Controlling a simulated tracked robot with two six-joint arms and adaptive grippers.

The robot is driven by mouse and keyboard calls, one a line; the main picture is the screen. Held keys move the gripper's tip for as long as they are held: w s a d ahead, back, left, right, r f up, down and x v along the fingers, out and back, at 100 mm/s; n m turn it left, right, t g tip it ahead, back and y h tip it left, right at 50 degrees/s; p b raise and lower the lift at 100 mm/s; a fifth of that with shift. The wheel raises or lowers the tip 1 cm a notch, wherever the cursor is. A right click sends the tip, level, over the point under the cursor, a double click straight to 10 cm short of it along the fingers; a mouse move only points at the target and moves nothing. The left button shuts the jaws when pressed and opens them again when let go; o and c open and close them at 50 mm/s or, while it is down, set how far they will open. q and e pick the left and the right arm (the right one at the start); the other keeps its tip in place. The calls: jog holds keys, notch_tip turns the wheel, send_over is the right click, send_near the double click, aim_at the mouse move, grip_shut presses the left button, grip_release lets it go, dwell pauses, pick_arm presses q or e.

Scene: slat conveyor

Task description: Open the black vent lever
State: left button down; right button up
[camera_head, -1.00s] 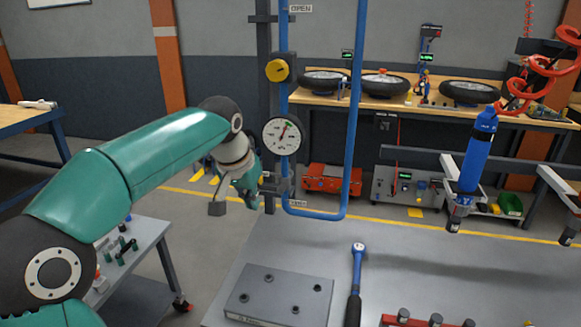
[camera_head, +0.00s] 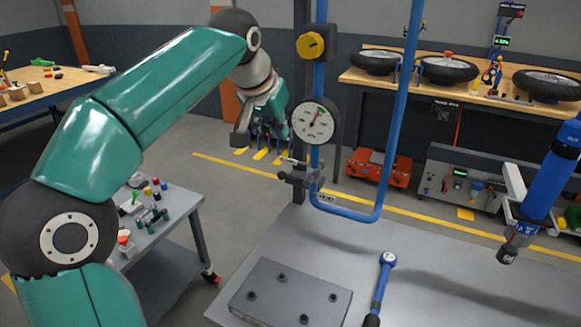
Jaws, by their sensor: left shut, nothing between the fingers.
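A blue pipe loop stands behind the bench, with a yellow knob (camera_head: 311,45) in a dark housing and a round white gauge (camera_head: 312,120) on its left pipe. Below the gauge is a small dark valve fitting (camera_head: 300,177) with a short handle pointing left; I take this as the vent lever, but its small size leaves that uncertain. My left gripper (camera_head: 266,122) is green and grey, shut and empty. It is in the air left of the gauge, above and left of the fitting, with a visible gap. My right gripper is out of view.
A grey plate with bolts (camera_head: 291,296) and a blue-handled wrench (camera_head: 384,275) lie on the grey bench. A blue tool (camera_head: 553,170) sits in a holder at right. A parts cart (camera_head: 185,228) stands left. The bench between pipe and plate is clear.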

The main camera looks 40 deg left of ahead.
pick_arm(q)
send_over(290, 179)
jog(key=f, duration=0.8)
jog(key=shift+w+a+b, duration=0.2)
jog(key=shift+w+b, duration=0.1)
jog(key=shift+s+f, duration=0.15)
jog(key=shift+f, duration=0.45)
jog(key=shift+s+f, duration=0.15)
jog(key=shift+f, duration=0.4)
jog(key=shift+s+d+f+b, duration=0.1)
jog(key=shift+f+b, duration=0.25)
jog(key=shift+f, duration=0.35)
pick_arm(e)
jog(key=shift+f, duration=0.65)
pick_arm(q)
jog(key=shift+d+h, duration=0.1)
jog(key=shift+h, duration=0.2)
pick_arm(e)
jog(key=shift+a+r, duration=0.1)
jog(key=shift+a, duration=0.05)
